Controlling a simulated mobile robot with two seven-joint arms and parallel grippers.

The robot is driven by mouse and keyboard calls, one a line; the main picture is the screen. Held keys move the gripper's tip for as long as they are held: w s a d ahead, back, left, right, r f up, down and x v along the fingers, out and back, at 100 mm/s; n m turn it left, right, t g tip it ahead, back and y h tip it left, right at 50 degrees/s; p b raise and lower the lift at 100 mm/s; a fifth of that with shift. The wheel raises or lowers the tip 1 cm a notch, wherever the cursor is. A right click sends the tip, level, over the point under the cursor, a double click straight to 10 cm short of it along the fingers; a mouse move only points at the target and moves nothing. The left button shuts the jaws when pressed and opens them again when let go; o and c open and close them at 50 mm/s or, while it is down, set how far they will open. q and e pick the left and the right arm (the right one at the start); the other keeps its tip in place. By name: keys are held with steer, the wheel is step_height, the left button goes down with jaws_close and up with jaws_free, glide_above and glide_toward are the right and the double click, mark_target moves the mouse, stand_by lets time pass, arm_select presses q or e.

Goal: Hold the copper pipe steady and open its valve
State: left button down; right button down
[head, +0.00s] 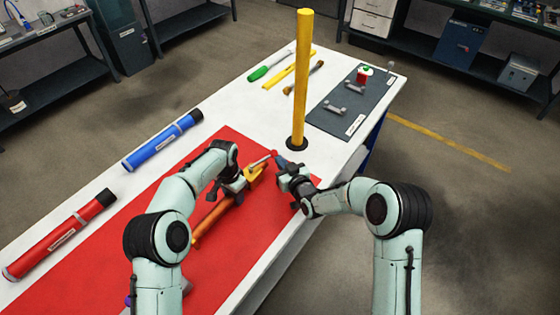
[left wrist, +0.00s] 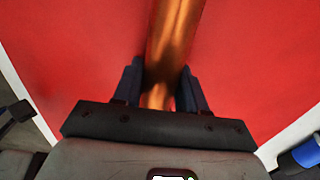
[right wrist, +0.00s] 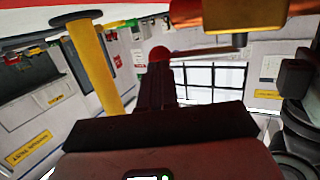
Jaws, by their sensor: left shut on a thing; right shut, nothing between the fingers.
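The copper pipe (head: 208,222) is over the red mat, running from lower left to upper right, with a yellow brass valve (head: 255,173) at its far end. The valve's thin lever (head: 262,160) has a red tip. My left gripper (head: 234,189) is shut on the pipe; the left wrist view shows the pipe (left wrist: 175,30) between both fingers. My right gripper (head: 284,166) is shut and empty, just right of the valve. In the right wrist view, the lever (right wrist: 200,51) and its red end lie at the closed fingertips; I cannot tell whether they touch.
A yellow post (head: 301,85) stands on the white table just beyond my right gripper. Blue (head: 163,141) and red (head: 60,236) tubes lie along the left edge. A grey mat (head: 345,95) with small parts is at the far right. The red mat (head: 150,250) is mostly clear.

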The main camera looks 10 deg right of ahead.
steer(key=shift+w+a+f, duration=0.1)
steer(key=shift+w+a, duration=0.05)
steer(key=shift+w, duration=0.25)
steer(key=shift+w+a, duration=0.15)
steer(key=shift+w, duration=1.4)
steer(key=shift+s+d, duration=0.35)
steer(key=shift+s, duration=0.05)
arm_select(q)
steer(key=shift+s, duration=0.1)
arm_select(e)
steer(key=w+d+v, duration=0.1)
steer(key=d+v, duration=0.2)
steer(key=v, duration=0.9)
steer(key=shift+s, duration=0.25)
arm_select(q)
steer(key=c, duration=0.5)
jaws_free()
steer(key=shift+c, duration=0.2)
arm_select(e)
steer(key=shift+d, duration=0.1)
